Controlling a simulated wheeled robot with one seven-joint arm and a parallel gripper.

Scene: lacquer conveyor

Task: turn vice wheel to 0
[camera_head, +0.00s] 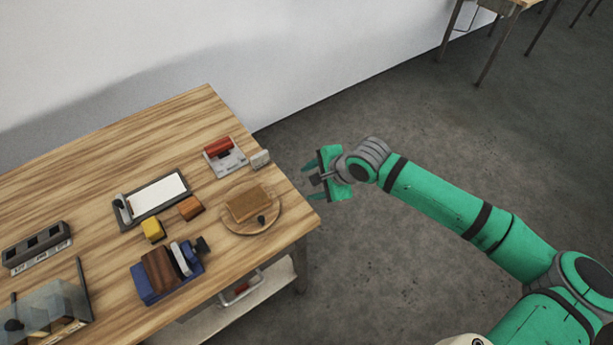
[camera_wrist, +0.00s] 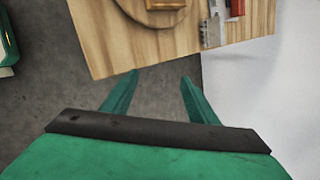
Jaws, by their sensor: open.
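The vice (camera_head: 166,273) stands near the front edge of the wooden table, with a blue base and a brown block at its jaws. Its dark wheel (camera_head: 202,246) is on the right side of the vice; any marks on it are too small to read. My gripper (camera_head: 311,181) is open and empty, beyond the table's right edge and well to the right of the vice. In the wrist view the open fingers (camera_wrist: 160,78) point toward the table edge over the floor. The vice does not show in the wrist view.
On the table (camera_head: 120,120), a round board (camera_head: 233,225) with a brown block lies between the vice and my gripper. A red-topped device (camera_head: 222,157), a white-topped tray (camera_head: 160,195), a yellow block (camera_head: 152,230) and a clear box (camera_head: 50,308) stand around. Floor at right is free.

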